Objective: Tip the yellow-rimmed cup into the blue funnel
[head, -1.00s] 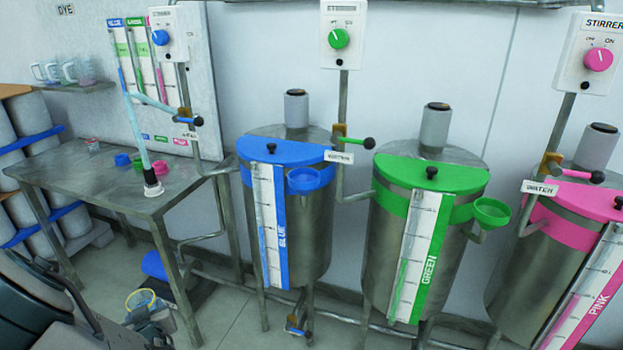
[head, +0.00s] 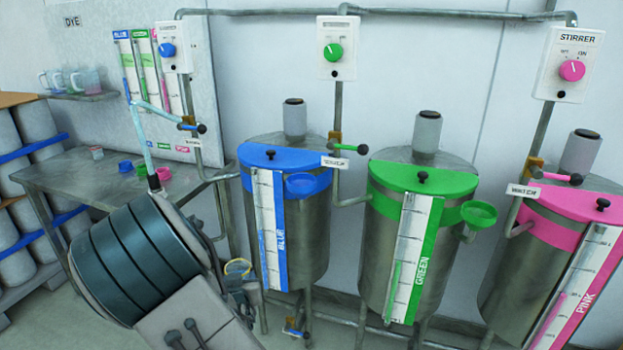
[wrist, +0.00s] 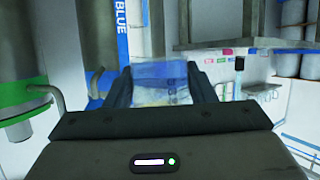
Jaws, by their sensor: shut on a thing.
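The yellow-rimmed cup (head: 238,267) is in my gripper (head: 238,280), low and left of the blue drum in the head view. In the wrist view the cup (wrist: 162,82) is clear with a bluish tint, and the two dark fingers of my gripper (wrist: 160,88) are shut on its sides. Its rim and contents are not clear. The blue funnel (head: 306,183) sticks out from the blue drum (head: 300,225), at upper right of the cup and apart from it.
The green drum (head: 400,240) with its green funnel (head: 479,213) stands to the right, then the pink drum (head: 530,250). A metal table (head: 90,180) with small coloured lids is at the left. Valve pipes (head: 340,185) stick out between the drums.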

